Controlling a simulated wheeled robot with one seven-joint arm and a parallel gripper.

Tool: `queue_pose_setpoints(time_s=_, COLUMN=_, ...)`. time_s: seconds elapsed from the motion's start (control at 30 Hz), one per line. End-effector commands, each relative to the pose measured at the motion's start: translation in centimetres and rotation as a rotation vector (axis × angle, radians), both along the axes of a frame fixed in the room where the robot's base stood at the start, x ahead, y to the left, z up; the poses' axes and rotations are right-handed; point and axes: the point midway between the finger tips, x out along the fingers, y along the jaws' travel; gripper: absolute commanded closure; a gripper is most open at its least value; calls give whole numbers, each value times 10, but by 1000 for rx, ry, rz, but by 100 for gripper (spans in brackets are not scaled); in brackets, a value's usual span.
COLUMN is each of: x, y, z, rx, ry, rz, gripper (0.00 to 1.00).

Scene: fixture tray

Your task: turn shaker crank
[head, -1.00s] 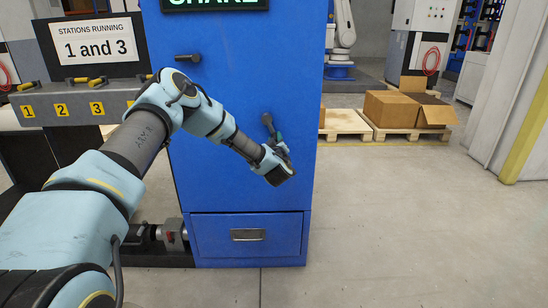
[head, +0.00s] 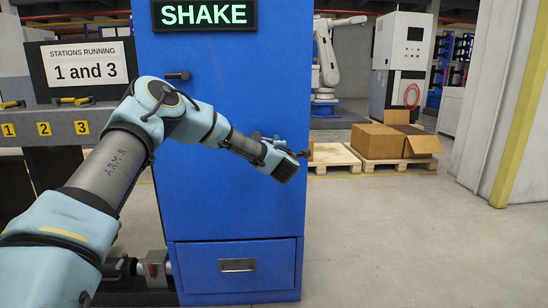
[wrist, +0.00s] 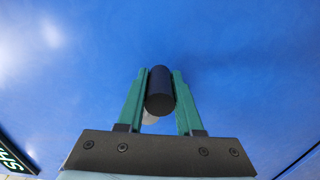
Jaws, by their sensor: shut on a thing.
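The shaker crank is on the front of a tall blue cabinet (head: 215,195) under a lit green SHAKE sign (head: 204,16). In the wrist view its dark cylindrical handle (wrist: 160,92) stands between the two green fingers of my gripper (wrist: 160,85), which is shut on it. In the head view my gripper (head: 290,160) is at the right part of the cabinet front, seen from behind. The wrist hides most of the crank there, so its exact angle is hard to tell.
A second dark knob (head: 177,76) juts from the cabinet's upper left. A drawer (head: 238,265) is closed below. A sign at left reads stations running 1 and 3, above a grey numbered shelf (head: 30,130). Boxes (head: 378,141) stand on pallets; the floor at right is clear.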

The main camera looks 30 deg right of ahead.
Motion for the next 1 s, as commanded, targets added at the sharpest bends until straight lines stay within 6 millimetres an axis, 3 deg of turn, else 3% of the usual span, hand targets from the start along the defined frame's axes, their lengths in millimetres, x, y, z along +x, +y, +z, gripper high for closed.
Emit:
queue_pose_setpoints(time_s=0.6, x=2, y=3, z=37, rx=-526, ry=240, rz=0, gripper=100)
queue_pose_setpoints(time_s=1.0, x=5, y=11, z=54, rx=-758, ry=351, rz=0, gripper=100)
